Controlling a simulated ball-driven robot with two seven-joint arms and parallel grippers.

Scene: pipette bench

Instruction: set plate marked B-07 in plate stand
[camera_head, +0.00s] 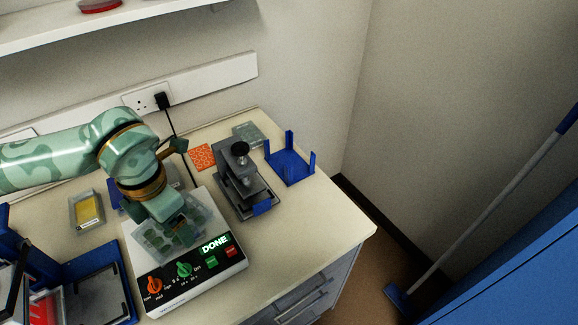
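My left gripper (178,232) reaches down over a white machine (190,285) with knobs and a "DONE" display. A clear, greenish plate (156,246) lies on the machine's top, right under and around my fingertips. The gripper hides part of it, and I cannot tell whether the fingers hold it. No B-07 mark is readable on any plate. A blue stand with upright corner posts (290,166), likely the plate stand, is empty at the bench's back right. My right gripper is not in view.
A grey press-like device (243,183) stands between the machine and the blue stand. Behind it lie an orange patterned square (202,157) and a flat grey-green piece (248,133). A yellow-filled tray (88,211) is at left. The bench's front right corner is clear.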

